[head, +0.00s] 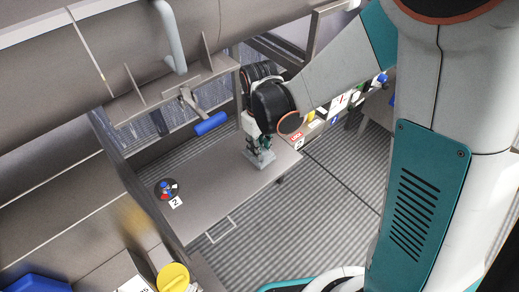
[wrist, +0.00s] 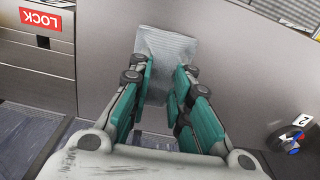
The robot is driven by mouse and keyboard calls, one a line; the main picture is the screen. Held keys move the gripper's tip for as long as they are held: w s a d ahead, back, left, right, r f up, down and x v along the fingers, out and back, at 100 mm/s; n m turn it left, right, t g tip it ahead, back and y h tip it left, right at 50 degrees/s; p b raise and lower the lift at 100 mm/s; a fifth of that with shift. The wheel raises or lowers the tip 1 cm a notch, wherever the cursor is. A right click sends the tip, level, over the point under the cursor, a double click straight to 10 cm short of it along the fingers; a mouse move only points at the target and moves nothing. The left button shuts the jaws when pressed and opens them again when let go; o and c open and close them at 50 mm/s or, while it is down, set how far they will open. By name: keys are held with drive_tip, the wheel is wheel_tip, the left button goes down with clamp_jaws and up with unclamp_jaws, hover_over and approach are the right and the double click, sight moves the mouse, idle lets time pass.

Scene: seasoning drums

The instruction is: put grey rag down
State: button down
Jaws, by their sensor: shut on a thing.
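The grey rag (wrist: 166,46) is between the green fingers of my gripper (wrist: 160,82) in the wrist view, its far end showing beyond the fingertips. My gripper is shut on it. In the head view the rag (head: 262,159) shows below my gripper (head: 263,147), over the right part of the metal bench (head: 225,170). The rag is at or very close to the bench top; I cannot tell whether it touches. The part of the rag between the fingers is partly hidden.
A round dark dish with red and blue pieces (head: 167,189) sits on the bench by a label "2" (head: 176,202). A blue-handled valve (head: 211,124) hangs behind the bench. A red LOCK label (wrist: 41,19) is at upper left. The bench between dish and rag is clear.

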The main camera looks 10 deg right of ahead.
drive_tip(key=c, duration=1.5)
unclamp_jaws()
drive_tip(key=shift+f, duration=0.15)
drive_tip(key=r+p, duration=0.2)
drive_tip(key=r, duration=0.5)
drive_tip(key=r+p, duration=0.3)
drive_tip(key=r, duration=0.3)
drive_tip(key=shift+w+d+r, duration=0.15)
drive_tip(key=shift+w+r, duration=0.05)
drive_tip(key=shift+r, duration=0.15)
